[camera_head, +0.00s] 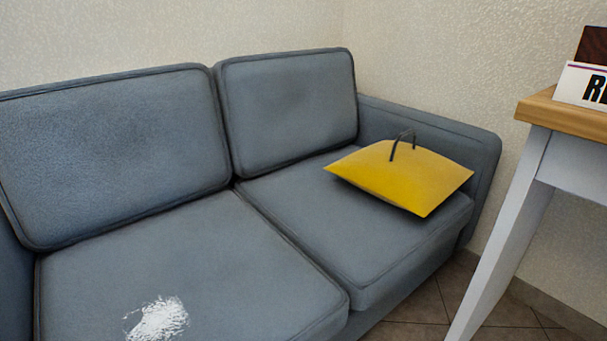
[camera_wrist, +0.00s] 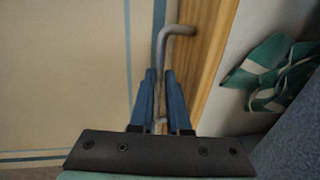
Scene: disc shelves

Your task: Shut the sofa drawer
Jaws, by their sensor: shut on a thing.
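In the wrist view, my gripper (camera_wrist: 159,74) has its two blue fingers closed around a bent grey metal handle (camera_wrist: 178,30). The handle runs beside a light wooden panel (camera_wrist: 212,70), which looks like the front of the sofa drawer. The drawer stands open, with green and white cloth-like things (camera_wrist: 262,62) showing to the right of the panel. The grey-blue sofa (camera_head: 290,105) fills much of the head view, and a dark blue part at the right edge of the wrist view looks like it too. Neither drawer nor gripper shows in the head view.
A yellow cushion (camera_head: 400,175) with a thin dark loop lies on the right seat. A white patch (camera_head: 158,320) marks the left seat. A wooden-topped table (camera_head: 565,115) with a sign stands at the right. A cream surface with blue stripes (camera_wrist: 65,75) lies left of the handle.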

